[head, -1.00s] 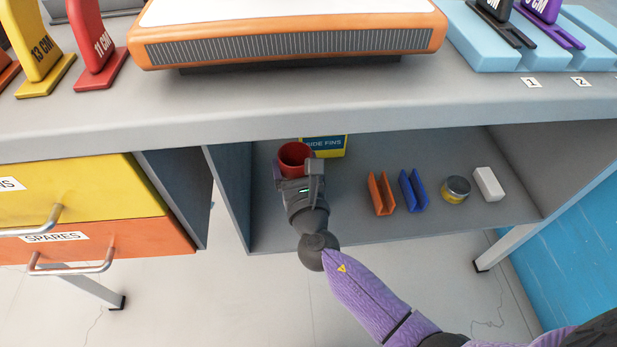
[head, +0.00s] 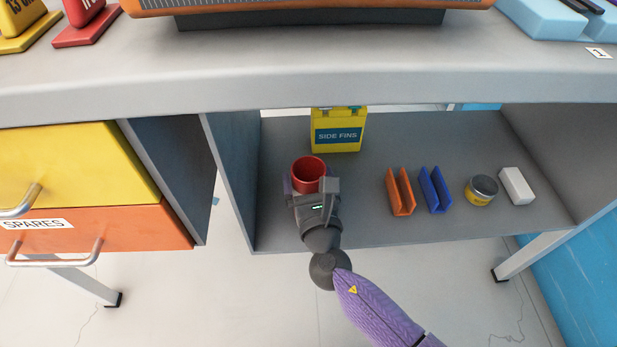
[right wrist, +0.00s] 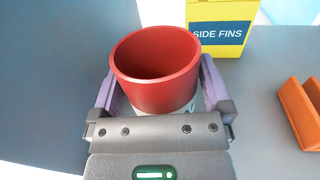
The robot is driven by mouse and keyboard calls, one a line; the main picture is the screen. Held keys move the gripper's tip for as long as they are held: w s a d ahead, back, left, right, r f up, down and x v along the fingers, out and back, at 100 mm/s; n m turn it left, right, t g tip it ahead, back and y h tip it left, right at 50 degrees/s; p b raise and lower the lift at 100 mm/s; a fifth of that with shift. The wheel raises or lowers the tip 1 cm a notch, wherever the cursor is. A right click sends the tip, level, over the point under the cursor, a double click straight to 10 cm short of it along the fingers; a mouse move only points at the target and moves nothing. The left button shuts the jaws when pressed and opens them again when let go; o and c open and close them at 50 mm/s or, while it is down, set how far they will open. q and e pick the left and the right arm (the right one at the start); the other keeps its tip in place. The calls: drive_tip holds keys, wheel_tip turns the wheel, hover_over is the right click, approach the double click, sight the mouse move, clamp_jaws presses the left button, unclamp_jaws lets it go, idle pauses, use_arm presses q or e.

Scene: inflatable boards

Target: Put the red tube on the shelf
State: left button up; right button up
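The red tube (head: 308,174) is a short, open-topped cylinder, upright at the left front of the shelf (head: 375,170) under the counter. My right gripper (head: 313,190) reaches in from the front with one finger on each side of the tube. My left gripper is out of view.
A yellow SIDE FINS box (head: 338,132) stands behind the tube. An orange bracket (head: 400,192), a blue bracket (head: 435,190), a tin (head: 481,191) and a white block (head: 516,186) are to the right. The shelf's left wall (head: 232,180) is close to the tube.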

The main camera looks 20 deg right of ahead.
drive_tip(key=shift+r, duration=0.15)
drive_tip(key=s, duration=0.2)
drive_tip(key=s+p, duration=0.1)
drive_tip(key=s, duration=0.1)
drive_tip(key=s+a+p, duration=0.1)
drive_tip(key=s, duration=0.1)
drive_tip(key=shift+s+r, duration=0.15)
drive_tip(key=shift+r, duration=0.05)
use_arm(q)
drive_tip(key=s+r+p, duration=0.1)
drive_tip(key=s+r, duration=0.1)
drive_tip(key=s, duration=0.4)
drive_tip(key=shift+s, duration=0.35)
use_arm(e)
drive_tip(key=s, duration=0.5)
drive_tip(key=shift+s+a+f, duration=0.2)
drive_tip(key=shift+s+a, duration=0.1)
drive_tip(key=shift+a, duration=0.1)
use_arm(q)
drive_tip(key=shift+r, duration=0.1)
